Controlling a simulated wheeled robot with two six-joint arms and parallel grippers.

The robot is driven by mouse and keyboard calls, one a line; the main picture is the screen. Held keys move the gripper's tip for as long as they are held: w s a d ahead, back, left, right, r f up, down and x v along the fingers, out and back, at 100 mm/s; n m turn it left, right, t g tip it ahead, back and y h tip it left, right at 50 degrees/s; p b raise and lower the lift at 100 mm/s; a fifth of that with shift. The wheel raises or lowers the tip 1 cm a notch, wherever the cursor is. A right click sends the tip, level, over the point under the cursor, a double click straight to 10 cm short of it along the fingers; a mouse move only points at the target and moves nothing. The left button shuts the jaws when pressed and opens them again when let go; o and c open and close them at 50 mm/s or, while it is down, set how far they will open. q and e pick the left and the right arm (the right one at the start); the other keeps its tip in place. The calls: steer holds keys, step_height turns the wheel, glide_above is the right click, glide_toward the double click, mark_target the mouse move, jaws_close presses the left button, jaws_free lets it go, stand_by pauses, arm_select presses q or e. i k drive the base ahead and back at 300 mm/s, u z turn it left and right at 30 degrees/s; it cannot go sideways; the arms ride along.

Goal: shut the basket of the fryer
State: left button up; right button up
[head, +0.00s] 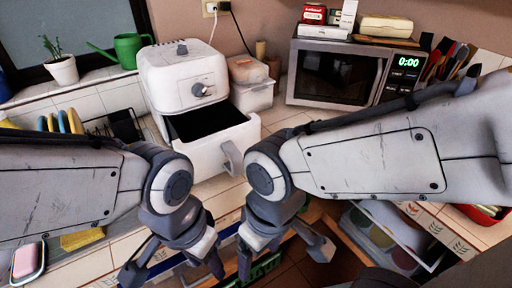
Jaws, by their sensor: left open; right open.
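The white air fryer (190,82) stands on the tiled counter left of centre. Its basket (211,145) is pulled out towards me, and its dark inside shows. The basket's handle (231,158) sticks out at the front right, close to my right arm's wrist. My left gripper (172,277) is open and empty, below and in front of the basket. My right gripper (283,262) is open and empty, right of the left one and below the handle. Neither gripper touches the fryer.
A microwave (336,74) stands at the back right with boxes on top. A green watering can (128,49) and a potted plant (62,69) stand on the sill.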

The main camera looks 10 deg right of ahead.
mark_target(216, 137)
steer(key=u, duration=1.3)
steer(key=k, duration=0.55)
steer(key=z, duration=1.3)
